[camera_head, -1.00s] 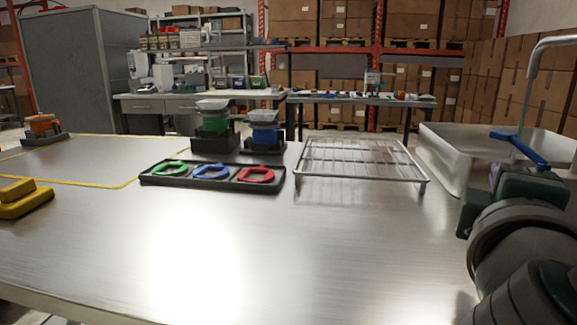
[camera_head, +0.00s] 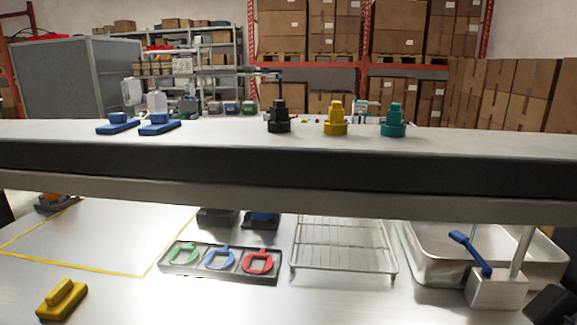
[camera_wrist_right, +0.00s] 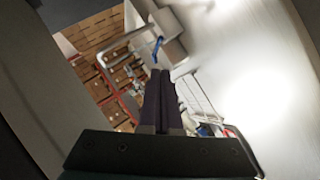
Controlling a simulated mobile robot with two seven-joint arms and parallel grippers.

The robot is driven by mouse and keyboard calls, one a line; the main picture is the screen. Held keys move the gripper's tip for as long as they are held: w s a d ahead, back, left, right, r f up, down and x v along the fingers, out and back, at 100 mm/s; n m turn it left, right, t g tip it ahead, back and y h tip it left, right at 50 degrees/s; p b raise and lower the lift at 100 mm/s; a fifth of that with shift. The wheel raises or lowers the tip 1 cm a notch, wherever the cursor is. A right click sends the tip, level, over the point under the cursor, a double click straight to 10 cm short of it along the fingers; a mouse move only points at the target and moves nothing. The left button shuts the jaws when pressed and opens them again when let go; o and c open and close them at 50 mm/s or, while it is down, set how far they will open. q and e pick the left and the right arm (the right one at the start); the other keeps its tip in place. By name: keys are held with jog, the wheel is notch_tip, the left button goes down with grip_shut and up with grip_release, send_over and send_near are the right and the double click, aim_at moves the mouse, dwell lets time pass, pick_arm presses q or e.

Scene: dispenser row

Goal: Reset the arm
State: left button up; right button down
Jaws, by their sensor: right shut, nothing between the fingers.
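My right gripper (camera_wrist_right: 161,75) shows in the right wrist view with its two dark fingers pressed together and nothing between them. Beyond its tips is the blue lever (camera_wrist_right: 157,48) of the sink tap; the gripper looks apart from it, though the depth is hard to judge. In the head view only a dark part of my right arm (camera_head: 552,306) shows at the lower right corner, beside the tap base, and its gripper cannot be made out there. My left gripper is in neither view.
A shelf (camera_head: 290,165) crosses the head view above the counter, carrying blue blocks and black, yellow and teal knobbed pieces. Below are a ring tray (camera_head: 170,268), a wire rack (camera_head: 345,268), a metal sink (camera_head: 420,262) and a yellow block (camera_head: 60,300).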

jog(key=s+a+r+m+g+y+p, duration=0.1)
jog(key=s+a+r+g+y+p, duration=0.1)
jog(key=s+r+p, duration=0.3)
jog(key=s+a+r+m+g+y+p, duration=0.1)
jog(key=s+r+p, duration=0.4)
jog(key=r+p, duration=0.8)
jog(key=s+a+r+m+g+y+p, duration=0.1)
jog(key=s+a+r+y+p, duration=0.3)
jog(key=r+p, duration=0.5)
jog(key=shift+s+a+g+p, duration=0.4)
jog(key=shift+s+g+p, duration=0.55)
jog(key=shift+p, duration=0.25)
